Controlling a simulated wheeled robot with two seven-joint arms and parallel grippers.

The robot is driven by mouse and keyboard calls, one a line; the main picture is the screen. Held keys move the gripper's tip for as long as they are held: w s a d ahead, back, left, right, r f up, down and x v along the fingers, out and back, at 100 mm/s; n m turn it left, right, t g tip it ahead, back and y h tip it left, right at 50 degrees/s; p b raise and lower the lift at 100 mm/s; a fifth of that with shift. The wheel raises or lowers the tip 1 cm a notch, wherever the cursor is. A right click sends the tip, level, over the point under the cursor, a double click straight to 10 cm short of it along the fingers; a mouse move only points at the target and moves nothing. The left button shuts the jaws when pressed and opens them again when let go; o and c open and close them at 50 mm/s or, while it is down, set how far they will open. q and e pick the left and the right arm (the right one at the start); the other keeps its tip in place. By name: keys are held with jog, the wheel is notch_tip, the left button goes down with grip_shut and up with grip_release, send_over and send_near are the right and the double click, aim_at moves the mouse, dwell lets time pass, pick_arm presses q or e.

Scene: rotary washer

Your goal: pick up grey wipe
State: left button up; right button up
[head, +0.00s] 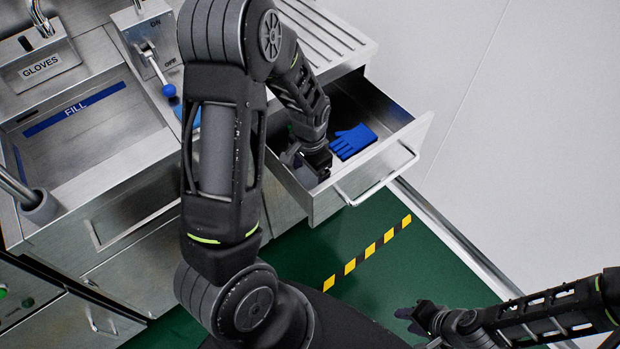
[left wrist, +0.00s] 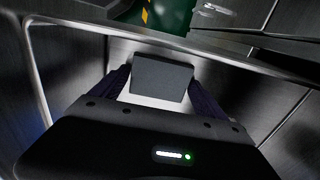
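The grey wipe (left wrist: 162,76) shows in the left wrist view as a flat dark-grey rectangle inside the drawer. My left gripper (left wrist: 162,84) is open, with one dark finger on each side of the wipe. The fingertips are close to its side edges; I cannot tell whether they touch it. In the head view my left gripper (head: 318,170) is down inside the open drawer (head: 365,172), and I cannot make out the wipe there. My right gripper (head: 408,314) is low at the right, over the green floor, away from the drawer; its fingers are too small to judge.
Blue gloves (head: 353,141) lie in the drawer, right of my left gripper. The drawer's front wall and handle (head: 376,184) are close to my gripper. A steel basin marked FILL (head: 85,125) and a blue-knobbed lever (head: 168,90) are at the left. Green floor (head: 300,255) is clear.

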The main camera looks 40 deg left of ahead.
aim_at(310, 177)
pick_arm(q)
jog(key=c, duration=0.9)
jog(key=shift+c, duration=0.2)
notch_tip(310, 177, up, 10)
dwell(0.5)
